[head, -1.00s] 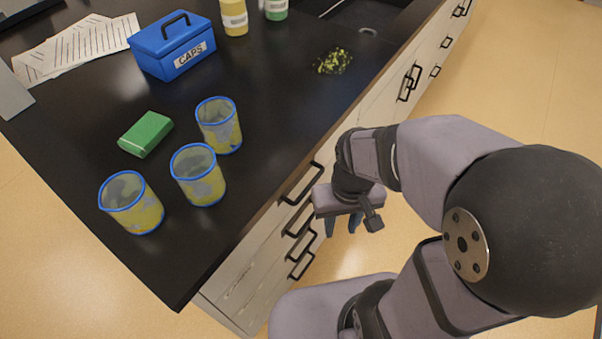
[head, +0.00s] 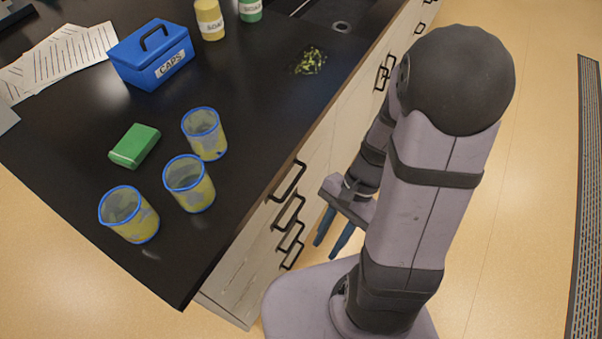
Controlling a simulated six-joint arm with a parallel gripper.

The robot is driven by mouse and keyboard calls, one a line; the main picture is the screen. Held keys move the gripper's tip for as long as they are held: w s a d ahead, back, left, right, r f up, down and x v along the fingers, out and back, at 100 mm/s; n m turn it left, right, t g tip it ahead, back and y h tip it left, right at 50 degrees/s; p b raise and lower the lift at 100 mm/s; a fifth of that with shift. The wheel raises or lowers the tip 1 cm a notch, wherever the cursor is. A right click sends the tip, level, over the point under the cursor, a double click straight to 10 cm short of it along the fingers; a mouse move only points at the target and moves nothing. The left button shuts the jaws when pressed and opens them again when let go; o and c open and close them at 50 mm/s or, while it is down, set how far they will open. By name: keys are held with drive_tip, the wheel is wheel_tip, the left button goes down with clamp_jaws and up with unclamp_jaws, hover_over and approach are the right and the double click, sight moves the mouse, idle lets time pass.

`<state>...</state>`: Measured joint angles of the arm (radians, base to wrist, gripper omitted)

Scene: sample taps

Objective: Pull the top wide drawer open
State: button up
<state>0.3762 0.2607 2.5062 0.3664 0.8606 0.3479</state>
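A stack of drawers with black bar handles is in the pale cabinet front below the black counter. The top wide drawer's handle (head: 289,183) is the uppermost of that stack, just under the counter edge. The drawer fronts look flush, though the steep view shows little of them. My gripper (head: 331,240) hangs in front of the stack, to the right of the handles and apart from them. Its two blue fingers are spread with a gap between them and hold nothing. My arm hides part of the cabinet front farther right.
The black counter (head: 235,185) holds several stained beakers, a green sponge (head: 134,146), a blue caps box (head: 151,55), papers and soap bottles. A yellowish spill (head: 311,60) lies near its edge. The floor right of my arm is clear up to a patterned strip (head: 586,200).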

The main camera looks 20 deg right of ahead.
drive_tip(key=w+d+r+m+t+y+p, duration=0.15)
drive_tip(key=m+t+p, duration=0.3)
drive_tip(key=m, duration=0.65)
drive_tip(key=w+r+m+t+y+p, duration=0.3)
drive_tip(key=m+t, duration=0.2)
drive_tip(key=m, duration=0.6)
drive_tip(key=w+d+r+m+t+y+p, duration=0.1)
drive_tip(key=w+r+m+t+y+p, duration=0.25)
drive_tip(key=m, duration=0.75)
drive_tip(key=w+a+f+t+h+p, duration=0.1)
drive_tip(key=w+a+f, duration=0.1)
drive_tip(key=w+a, duration=0.2)
drive_tip(key=shift+w+a+f+t+h+p, duration=0.15)
drive_tip(key=shift+a+f+t+h+p, duration=0.2)
drive_tip(key=shift+a, duration=0.4)
drive_tip(key=shift+r, duration=0.1)
drive_tip(key=shift+c, duration=0.7)
clamp_jaws()
